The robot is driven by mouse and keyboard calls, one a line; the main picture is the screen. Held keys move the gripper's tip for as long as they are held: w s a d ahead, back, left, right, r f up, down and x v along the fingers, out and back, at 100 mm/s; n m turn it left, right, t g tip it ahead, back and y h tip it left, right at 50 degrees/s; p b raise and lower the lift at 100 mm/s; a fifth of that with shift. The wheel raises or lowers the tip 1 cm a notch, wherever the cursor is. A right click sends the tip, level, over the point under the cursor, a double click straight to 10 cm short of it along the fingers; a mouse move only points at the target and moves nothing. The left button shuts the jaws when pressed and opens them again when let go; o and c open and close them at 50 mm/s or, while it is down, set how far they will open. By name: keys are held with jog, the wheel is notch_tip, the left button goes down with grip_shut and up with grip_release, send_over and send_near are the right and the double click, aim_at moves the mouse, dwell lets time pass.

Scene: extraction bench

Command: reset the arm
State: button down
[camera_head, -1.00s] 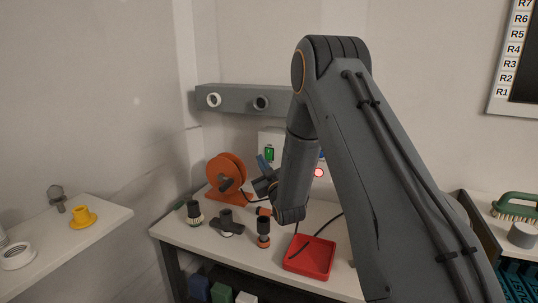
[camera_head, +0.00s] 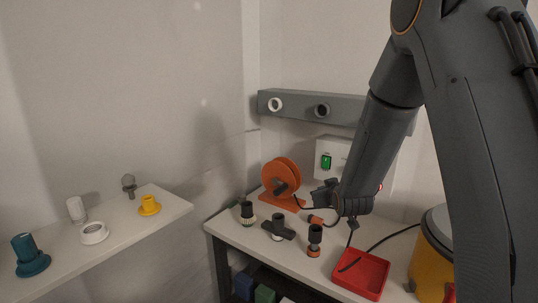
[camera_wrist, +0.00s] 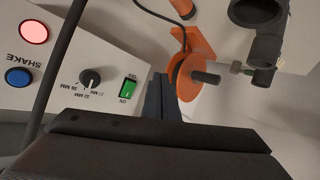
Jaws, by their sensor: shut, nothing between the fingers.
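My gripper (camera_head: 316,199) is above the bench, in front of the white control box (camera_head: 330,158) and to the right of the orange reel (camera_head: 281,176). In the wrist view, the fingers of my gripper (camera_wrist: 161,84) are together with nothing between them. They point toward the gap between the control panel (camera_wrist: 110,48) and the orange reel (camera_wrist: 188,75). My arm reaches down from the upper right in the head view and hides part of the wall and bench.
The bench (camera_head: 250,240) holds several dark fittings and a red tray (camera_head: 361,272). A grey rail (camera_head: 300,104) runs along the wall behind. A yellow container (camera_head: 432,265) stands at right. A side shelf (camera_head: 120,228) at left holds a teal fitting (camera_head: 31,256) and other small parts.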

jog(key=s+f+m+g, duration=0.3)
jog(key=s+g, duration=1)
jog(key=s, duration=2.6)
jog(key=shift+s+a, duration=0.15)
jog(key=shift+a, duration=0.05)
